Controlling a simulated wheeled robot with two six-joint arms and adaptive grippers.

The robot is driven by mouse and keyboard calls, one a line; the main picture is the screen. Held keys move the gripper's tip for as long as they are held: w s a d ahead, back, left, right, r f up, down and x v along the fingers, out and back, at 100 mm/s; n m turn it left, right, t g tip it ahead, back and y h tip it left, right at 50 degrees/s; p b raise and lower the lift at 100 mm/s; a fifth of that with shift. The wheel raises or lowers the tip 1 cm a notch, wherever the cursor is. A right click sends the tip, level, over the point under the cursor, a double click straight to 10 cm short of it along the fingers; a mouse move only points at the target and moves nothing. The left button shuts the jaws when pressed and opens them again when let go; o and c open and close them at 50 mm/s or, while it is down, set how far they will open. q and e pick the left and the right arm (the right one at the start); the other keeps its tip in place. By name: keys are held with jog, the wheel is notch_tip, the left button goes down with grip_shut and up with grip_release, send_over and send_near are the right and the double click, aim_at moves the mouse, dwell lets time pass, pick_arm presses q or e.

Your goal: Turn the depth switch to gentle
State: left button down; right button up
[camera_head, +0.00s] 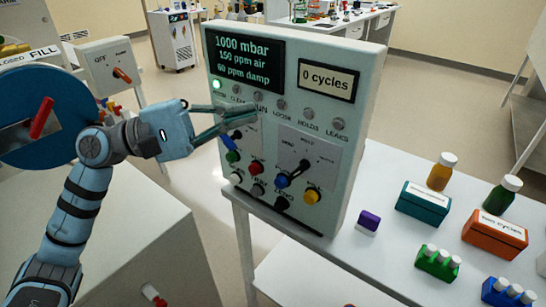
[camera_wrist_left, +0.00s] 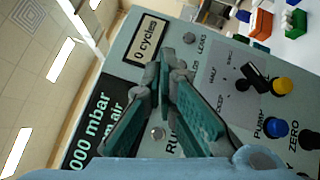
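The grey control panel (camera_head: 285,120) stands on the white bench. Its right-hand plate carries a black lever switch (camera_head: 300,168), whose handle slants down to the left; a black lever also shows in the left wrist view (camera_wrist_left: 256,78). The left-hand plate is partly hidden by my left gripper (camera_head: 243,114). This gripper is in front of the panel's left half, fingers apart and empty; a narrow gap shows between its fingertips in the wrist view (camera_wrist_left: 165,75). My right gripper is not in view.
Below the plates are several coloured knobs, including yellow (camera_head: 312,196) and red (camera_head: 256,167). The display (camera_head: 245,62) reads 1000 mbar; the counter (camera_head: 328,80) reads 0 cycles. Boxes (camera_head: 424,203) and bottles (camera_head: 441,172) stand on the bench at right.

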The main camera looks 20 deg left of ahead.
aim_at(296, 173)
pick_arm(q)
jog(key=a+f+m+g+y, duration=0.1)
jog(key=a+f+m+y, duration=0.3)
jog(key=a+m+y, duration=0.3)
jog(key=p+x, duration=0.2)
jog(key=x, duration=0.2)
jog(key=s+p+x, duration=0.1)
jog(key=p+x, duration=0.1)
jog(key=x, duration=0.3)
jog(key=s+f+p+x, duration=0.1)
jog(key=p+x, duration=0.1)
jog(key=x, duration=0.2)
jog(key=shift+s+d+f, duration=0.1)
jog(key=shift+d+f, duration=0.05)
jog(key=shift+d, duration=0.35)
jog(key=f+n+h+b, duration=0.1)
jog(key=h+b, duration=0.1)
jog(key=b, duration=0.8)
jog(key=shift+d+f+n, duration=0.15)
jog(key=shift+f+n, duration=0.1)
jog(key=shift+n, duration=0.05)
